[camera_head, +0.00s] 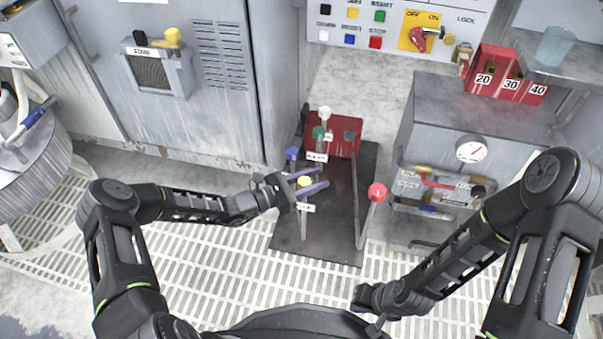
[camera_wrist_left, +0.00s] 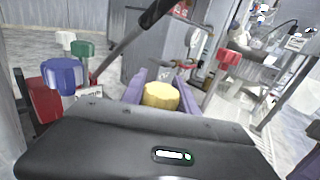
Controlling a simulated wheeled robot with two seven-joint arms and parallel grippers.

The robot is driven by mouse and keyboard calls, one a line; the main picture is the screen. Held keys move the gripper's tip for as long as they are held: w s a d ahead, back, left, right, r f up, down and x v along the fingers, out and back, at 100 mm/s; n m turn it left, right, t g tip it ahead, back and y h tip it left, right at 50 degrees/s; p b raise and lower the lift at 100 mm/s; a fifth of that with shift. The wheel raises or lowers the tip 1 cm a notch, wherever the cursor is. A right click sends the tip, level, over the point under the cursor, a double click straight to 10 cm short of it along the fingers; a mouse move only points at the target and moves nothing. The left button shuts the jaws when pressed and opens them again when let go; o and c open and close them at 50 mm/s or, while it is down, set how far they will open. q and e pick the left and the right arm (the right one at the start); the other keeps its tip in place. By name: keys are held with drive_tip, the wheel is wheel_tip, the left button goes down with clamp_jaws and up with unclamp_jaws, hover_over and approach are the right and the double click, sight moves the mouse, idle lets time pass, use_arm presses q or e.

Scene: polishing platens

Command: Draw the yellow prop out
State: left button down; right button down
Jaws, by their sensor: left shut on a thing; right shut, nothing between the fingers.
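The yellow prop (camera_head: 304,182) is an upright rod with a yellow knob on top and a white label below it, standing on a dark plate (camera_head: 335,222). My left gripper (camera_head: 312,184) is shut on it, with one purple finger on each side just under the knob. In the left wrist view the yellow knob (camera_wrist_left: 160,96) sits between the purple fingers; its rod is hidden behind the gripper body. My right gripper (camera_head: 364,298) is shut and empty, low in the head view, over the floor grating and well apart from the props.
A blue-topped prop (camera_head: 292,153), a green one (camera_head: 319,132) and a white one (camera_head: 324,112) stand close behind. A red-topped prop (camera_head: 377,192) stands to the right. A red block (camera_head: 345,138) is at the plate's back. A grey cabinet (camera_head: 225,85) is at the left.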

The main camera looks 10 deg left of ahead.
sight(299, 187)
use_arm(q)
drive_tip(key=c, duration=0.9)
unclamp_jaws()
drive_tip(key=shift+d, duration=0.3)
drive_tip(key=shift+a, duration=0.1)
drive_tip(key=p+v, duration=0.2)
drive_tip(key=v, duration=0.5)
drive_tip(key=shift+s+a, duration=0.3)
drive_tip(key=shift+r, duration=0.1)
